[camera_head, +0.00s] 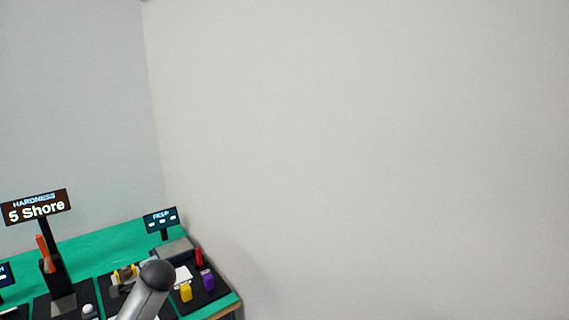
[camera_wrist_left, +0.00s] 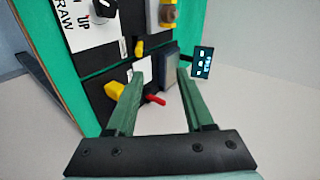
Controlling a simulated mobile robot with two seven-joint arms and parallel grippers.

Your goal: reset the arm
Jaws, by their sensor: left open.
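My left gripper (camera_wrist_left: 160,74) shows in the left wrist view with its two green fingers apart and nothing between the fingertips. It is above the right end of the green table (camera_head: 95,245). In the head view a grey rounded arm part of mine rises from the bottom and covers part of the table; the left fingers do not show there. My right gripper is in neither view.
A sign reading "5 Shore" (camera_head: 36,208) stands at the left, with a small display (camera_head: 160,219) at the table's back right. A yellow piece (camera_head: 186,293), purple piece (camera_head: 209,281) and red piece (camera_head: 199,257) are on a black mat. Bare wall fills the right.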

